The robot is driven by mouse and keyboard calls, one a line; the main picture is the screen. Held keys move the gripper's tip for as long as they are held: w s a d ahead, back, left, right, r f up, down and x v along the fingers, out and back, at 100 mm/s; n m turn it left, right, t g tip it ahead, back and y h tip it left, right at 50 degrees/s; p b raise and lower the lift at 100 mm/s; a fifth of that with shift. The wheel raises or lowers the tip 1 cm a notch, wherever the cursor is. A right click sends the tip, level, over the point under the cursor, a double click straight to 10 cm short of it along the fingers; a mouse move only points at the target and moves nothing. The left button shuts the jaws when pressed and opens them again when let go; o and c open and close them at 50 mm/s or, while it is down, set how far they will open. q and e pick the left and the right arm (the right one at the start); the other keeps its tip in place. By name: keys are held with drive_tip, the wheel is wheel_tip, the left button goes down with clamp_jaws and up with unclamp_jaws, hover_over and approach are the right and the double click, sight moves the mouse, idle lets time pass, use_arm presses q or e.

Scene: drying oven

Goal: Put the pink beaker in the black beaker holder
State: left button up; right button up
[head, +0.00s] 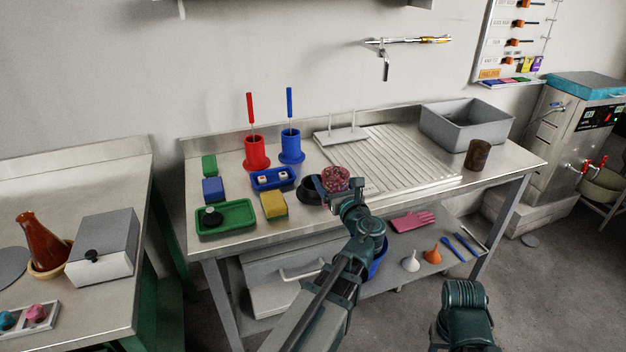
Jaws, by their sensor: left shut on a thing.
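The pink beaker (336,178), with a speckled red-pink look, is at the front middle of the steel counter. My left gripper (331,189) is shut on it from the front side, and the gripper partly hides its lower part. The black beaker holder (307,191), a dark round piece, stands on the counter just left of the beaker. The beaker is beside the holder in the picture; whether they touch I cannot tell. Part of my right arm shows at the bottom right, but its gripper is out of view.
A blue tray (262,179), a yellow sponge (274,206) and a green tray (240,216) lie left of the holder. Red (256,153) and blue (291,148) brush holders stand behind. The ribbed drainboard (400,158) is mostly clear; a brown beaker (477,154) stands at right.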

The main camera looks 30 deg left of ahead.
use_arm(q)
drive_tip(key=x, duration=0.8)
drive_tip(key=f+b+x, duration=0.1)
drive_tip(key=x, duration=0.3)
drive_tip(key=shift+s+a, duration=0.2)
drive_tip(key=shift+a, duration=0.1)
drive_tip(key=shift+f+b, duration=1.75)
drive_tip(key=shift+f, duration=0.05)
drive_tip(key=shift+f, duration=0.1)
drive_tip(key=shift+f, duration=0.15)
drive_tip(key=o, duration=1.4)
drive_tip(key=shift+r, duration=0.4)
drive_tip(key=v, duration=1.2)
drive_tip(key=shift+s+f, duration=0.1)
drive_tip(key=shift+f, duration=0.05)
